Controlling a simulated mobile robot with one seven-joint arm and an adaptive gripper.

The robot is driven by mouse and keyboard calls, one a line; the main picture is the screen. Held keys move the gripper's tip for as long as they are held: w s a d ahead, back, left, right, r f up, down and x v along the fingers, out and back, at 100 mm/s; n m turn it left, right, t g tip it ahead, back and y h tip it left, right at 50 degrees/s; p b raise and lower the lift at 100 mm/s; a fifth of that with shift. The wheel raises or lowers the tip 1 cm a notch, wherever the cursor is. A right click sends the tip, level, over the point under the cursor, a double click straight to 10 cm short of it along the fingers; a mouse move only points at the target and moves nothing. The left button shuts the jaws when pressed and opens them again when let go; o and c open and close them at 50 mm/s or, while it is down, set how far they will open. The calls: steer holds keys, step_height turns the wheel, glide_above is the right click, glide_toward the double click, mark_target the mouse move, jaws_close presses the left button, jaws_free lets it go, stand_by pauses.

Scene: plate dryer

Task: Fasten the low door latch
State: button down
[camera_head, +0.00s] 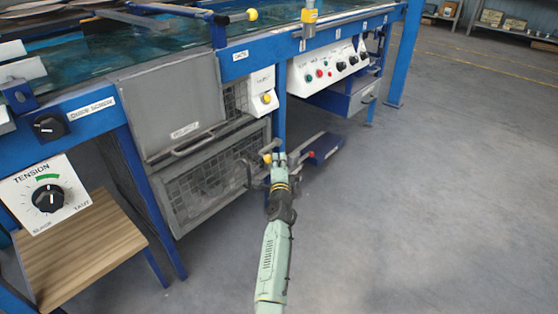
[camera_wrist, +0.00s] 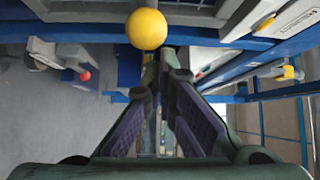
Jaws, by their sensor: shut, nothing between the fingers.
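The low door is a grey framed mesh panel (camera_head: 205,182) under the solid grey panel. A small yellow knob (camera_head: 267,158), seemingly the latch handle, sits by its right edge at the blue post. My gripper (camera_head: 279,160) is just right of this knob in the head view. In the wrist view a yellow ball (camera_wrist: 147,28) stands large beyond the tips of my gripper (camera_wrist: 160,62), slightly left of centre. The fingers are shut with nothing between them. I cannot tell whether they touch the ball. The latch's catch is not clearly visible.
The solid grey panel (camera_head: 170,100) is above the mesh door. A white box with a yellow button (camera_head: 262,90) and a control panel (camera_head: 330,67) are above and right. A blue pedal-like plate (camera_head: 325,148) lies low to the right. The floor (camera_head: 430,210) at right is clear.

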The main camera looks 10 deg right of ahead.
step_height(320, 180, up, 10)
stand_by(0.4)
